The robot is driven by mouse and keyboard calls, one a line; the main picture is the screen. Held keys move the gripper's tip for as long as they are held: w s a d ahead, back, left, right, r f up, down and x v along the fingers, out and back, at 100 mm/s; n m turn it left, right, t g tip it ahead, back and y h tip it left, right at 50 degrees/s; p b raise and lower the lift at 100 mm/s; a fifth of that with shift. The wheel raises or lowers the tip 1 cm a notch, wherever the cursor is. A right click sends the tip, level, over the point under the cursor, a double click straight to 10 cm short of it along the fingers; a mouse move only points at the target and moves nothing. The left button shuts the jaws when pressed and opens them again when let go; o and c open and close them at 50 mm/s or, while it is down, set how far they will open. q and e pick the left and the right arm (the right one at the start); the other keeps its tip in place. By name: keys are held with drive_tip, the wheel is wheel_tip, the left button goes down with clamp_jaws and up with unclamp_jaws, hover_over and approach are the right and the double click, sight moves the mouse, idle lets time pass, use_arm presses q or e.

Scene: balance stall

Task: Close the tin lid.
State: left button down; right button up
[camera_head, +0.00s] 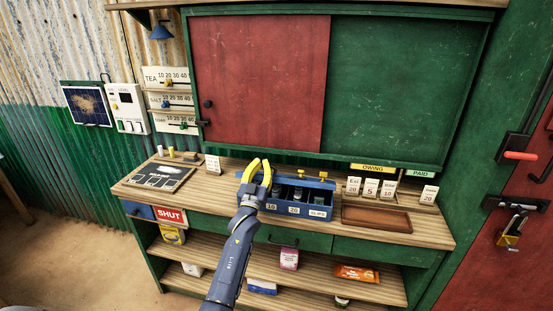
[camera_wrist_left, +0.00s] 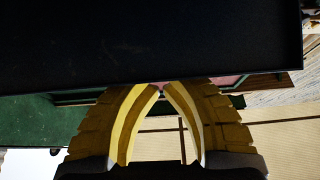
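The blue tin (camera_head: 304,224) stands on the counter with its lid (camera_head: 312,183) raised at the back. Its compartments are exposed, and its front carries labels 10, 20 and SLIPS. My left gripper (camera_head: 261,161) has yellow fingers whose tips come nearly together, with nothing visible between them. It is over the tin's left part and hides some of it. In the left wrist view a dark flat panel (camera_wrist_left: 150,40), probably the lid, fills the top, close to the fingertips (camera_wrist_left: 163,88). I cannot tell whether they touch it. My right gripper is out of view.
A wooden tray (camera_head: 377,219) lies right of the tin, with price cards (camera_head: 370,188) behind it. A dark board (camera_head: 160,177) lies at the left of the counter. A small white card (camera_head: 212,164) stands near the tin. Shelves below hold several packets.

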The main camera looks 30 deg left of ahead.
use_arm(q)
drive_tip(key=shift+s+f, duration=0.45)
drive_tip(key=shift+f, duration=0.3)
drive_tip(key=shift+s+d+f, duration=0.1)
drive_tip(key=shift+s+f, duration=0.3)
drive_tip(key=shift+f, duration=0.35)
drive_tip(key=shift+s+d+f, duration=0.15)
drive_tip(key=shift+s+f, duration=0.3)
drive_tip(key=shift+f, duration=0.25)
drive_tip(key=shift+s+d+f, duration=0.1)
drive_tip(key=shift+s+f, duration=0.3)
drive_tip(key=shift+f, duration=0.35)
